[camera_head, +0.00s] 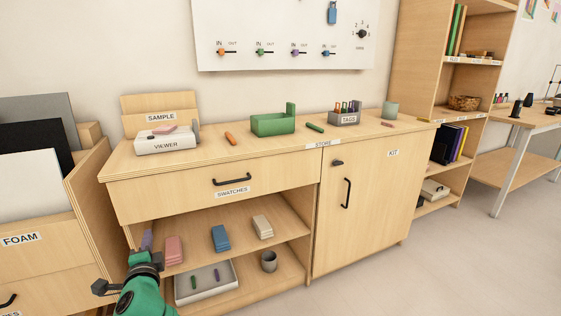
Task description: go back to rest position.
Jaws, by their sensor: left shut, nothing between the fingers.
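My left gripper (147,258), black on a green arm, is at the lower left in front of the cabinet's open shelves. It looks shut and empty. A narrow purple item (147,240) shows just beyond its tip; I cannot tell whether they touch. Pink (174,249), blue (220,238) and cream (262,227) swatch blocks are on the upper open shelf, to the gripper's right. My right gripper is not in view.
The cabinet drawer (270,181) and door (385,220) are closed. A foam rack (70,228) stands at left. Floor at right is clear.

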